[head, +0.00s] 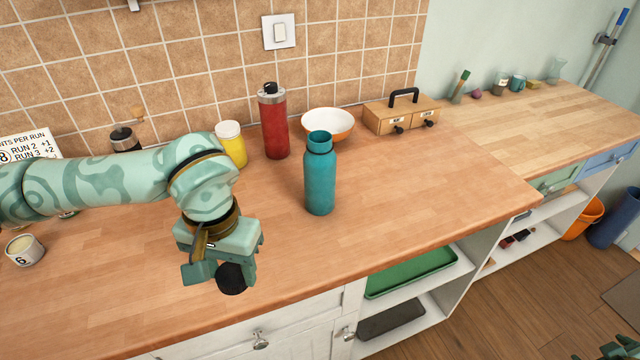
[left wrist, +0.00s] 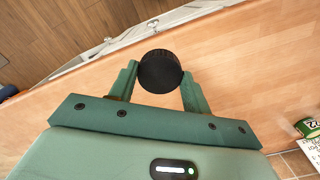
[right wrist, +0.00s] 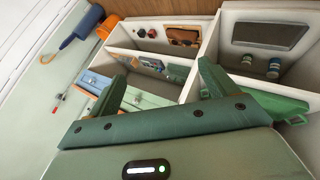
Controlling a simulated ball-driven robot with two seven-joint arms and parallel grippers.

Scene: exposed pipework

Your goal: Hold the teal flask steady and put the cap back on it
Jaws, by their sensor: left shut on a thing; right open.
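The teal flask (head: 320,178) stands upright on the wooden counter in the head view, its mouth open at the top. My left gripper (head: 228,274) is left of the flask and nearer the counter's front edge. It is shut on a round black cap (head: 232,279), which also shows between the fingers in the left wrist view (left wrist: 160,72). My right gripper (right wrist: 161,85) is open and empty in the right wrist view, facing the shelves. A small part of my right arm shows at the lower right of the head view.
A red flask (head: 273,122), a yellow jar (head: 231,146), a white-and-orange bowl (head: 328,124) and a wooden drawer box (head: 400,116) stand behind the teal flask. A numbered cup (head: 25,251) is at far left. The counter (head: 430,205) right of the flask is clear.

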